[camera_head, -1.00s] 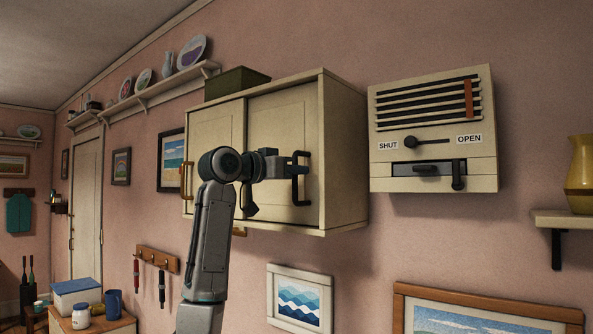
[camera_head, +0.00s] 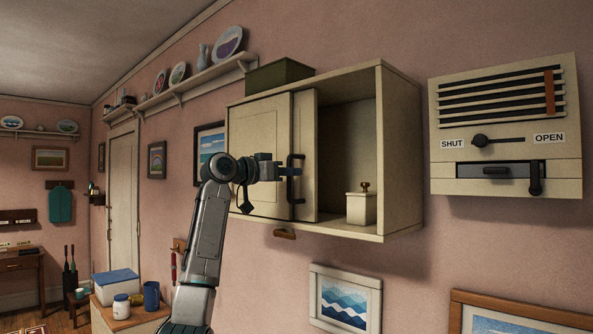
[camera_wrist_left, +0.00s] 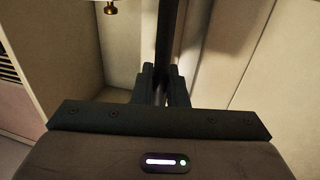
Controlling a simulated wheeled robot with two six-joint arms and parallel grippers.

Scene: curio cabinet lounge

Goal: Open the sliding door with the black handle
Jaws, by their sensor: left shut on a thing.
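The wall cabinet (camera_head: 402,150) is cream, with sliding doors. The sliding door with the black handle (camera_head: 306,130) stands slid to the left, mostly overlapping the other door (camera_head: 262,130). The right part of the cabinet is open. The black handle (camera_head: 298,162) is a vertical bar on that door. My left gripper (camera_head: 293,172) is shut on the black handle. In the left wrist view the dark bar of the handle (camera_wrist_left: 167,45) runs up between the fingers (camera_wrist_left: 160,85). My right gripper is in neither view.
A cream lidded canister (camera_head: 361,208) with a brass knob stands inside the open compartment. A vent panel (camera_head: 505,175) with SHUT and OPEN labels hangs to the right. A green box (camera_head: 280,75) sits on top of the cabinet. A framed wave picture (camera_head: 345,298) hangs below.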

